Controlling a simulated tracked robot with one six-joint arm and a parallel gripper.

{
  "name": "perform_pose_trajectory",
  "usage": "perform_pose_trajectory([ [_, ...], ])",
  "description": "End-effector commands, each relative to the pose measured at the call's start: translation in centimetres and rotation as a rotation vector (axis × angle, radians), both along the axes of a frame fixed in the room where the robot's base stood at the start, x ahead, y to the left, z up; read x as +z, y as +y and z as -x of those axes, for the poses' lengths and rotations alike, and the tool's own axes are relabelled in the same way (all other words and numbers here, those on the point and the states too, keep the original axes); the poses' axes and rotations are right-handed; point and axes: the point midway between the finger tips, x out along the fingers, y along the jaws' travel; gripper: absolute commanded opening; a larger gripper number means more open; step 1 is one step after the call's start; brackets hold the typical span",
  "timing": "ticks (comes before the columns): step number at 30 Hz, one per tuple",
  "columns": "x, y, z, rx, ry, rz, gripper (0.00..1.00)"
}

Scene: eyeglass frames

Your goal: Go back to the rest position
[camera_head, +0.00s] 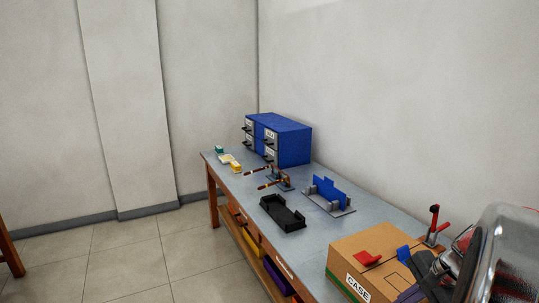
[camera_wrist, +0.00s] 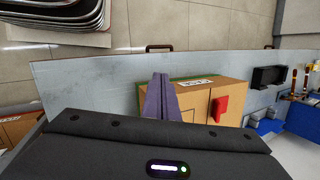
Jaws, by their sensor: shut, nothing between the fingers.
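My gripper (camera_wrist: 161,82) is shut and empty; its two dark fingers lie together in the wrist view. It appears over or beside the near edge of a cardboard box (camera_wrist: 205,95) labelled CASE, and whether it touches the box cannot be told. In the head view my gripper shows in the lower right corner, in front of part of the same box (camera_head: 375,250).
The grey workbench (camera_head: 315,228) runs along the wall. It bears a black tray (camera_head: 283,212), a blue fixture (camera_head: 328,192), a blue drawer cabinet (camera_head: 291,142) and small yellow and green items at the far end. A red-handled clamp (camera_head: 434,222) stands behind the box.

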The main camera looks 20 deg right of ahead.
Motion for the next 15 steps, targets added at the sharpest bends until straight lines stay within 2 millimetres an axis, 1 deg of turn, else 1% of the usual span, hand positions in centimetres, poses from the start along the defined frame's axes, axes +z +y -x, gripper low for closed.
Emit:
perform_pose_trajectory([
  [1,0.5,1.7,-0.1,0.074,0.008,0.04,0.0],
  [3,0.9,3.5,-0.1,0.169,0.021,0.095,0.0],
  [9,2.0,8.6,0.3,0.432,0.044,0.243,0.0],
  [15,3.1,13.1,1.0,0.677,0.051,0.383,0.0],
])
